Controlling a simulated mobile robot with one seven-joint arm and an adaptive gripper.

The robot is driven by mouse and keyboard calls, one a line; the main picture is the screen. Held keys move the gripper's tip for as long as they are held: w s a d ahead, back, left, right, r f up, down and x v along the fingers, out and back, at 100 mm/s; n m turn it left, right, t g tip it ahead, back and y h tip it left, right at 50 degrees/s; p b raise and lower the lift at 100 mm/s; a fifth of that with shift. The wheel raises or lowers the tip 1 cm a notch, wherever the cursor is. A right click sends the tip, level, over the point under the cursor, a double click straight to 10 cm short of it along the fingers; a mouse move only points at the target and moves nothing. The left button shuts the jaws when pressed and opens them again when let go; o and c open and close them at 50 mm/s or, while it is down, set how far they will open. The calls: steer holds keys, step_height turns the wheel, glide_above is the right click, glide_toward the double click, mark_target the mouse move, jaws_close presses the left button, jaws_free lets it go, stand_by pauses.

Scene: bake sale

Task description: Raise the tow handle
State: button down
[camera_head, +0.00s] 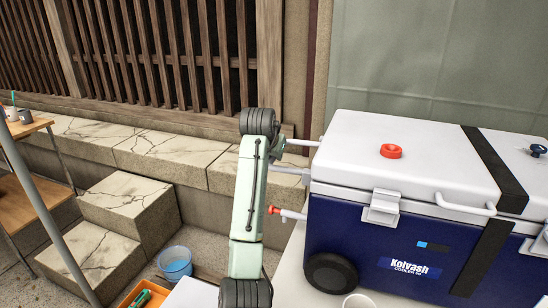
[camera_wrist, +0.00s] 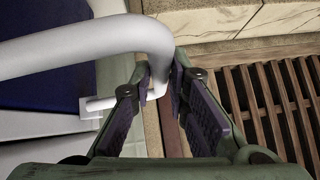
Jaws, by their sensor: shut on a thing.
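A blue cooler with a white lid (camera_head: 365,145) stands at the right in the head view. The white tow handle (camera_head: 292,170) sticks out from its left side; its outer end is hidden behind my arm. In the wrist view, the tow handle (camera_wrist: 80,42) is a thick white curved tube that bends down between my fingers. My gripper (camera_wrist: 158,78) is shut on the tow handle, with a finger on each side of the tube. In the head view my arm covers most of the gripper.
A red-tipped spout (camera_head: 275,210) sticks out low on the cooler's left side, close to my arm. A blue bucket (camera_head: 175,263) and an orange crate (camera_head: 145,295) stand at lower left. Stone steps (camera_head: 130,195) and a slatted wooden wall (camera_head: 165,50) are behind.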

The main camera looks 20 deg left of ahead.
steer(key=shift+r, duration=0.2)
steer(key=c, duration=1.5)
jaws_free()
steer(key=shift+f, duration=0.1)
steer(key=shift+c, duration=0.2)
steer(key=shift+s, duration=0.1)
steer(key=v, duration=1.2)
steer(key=shift+d, duration=0.1)
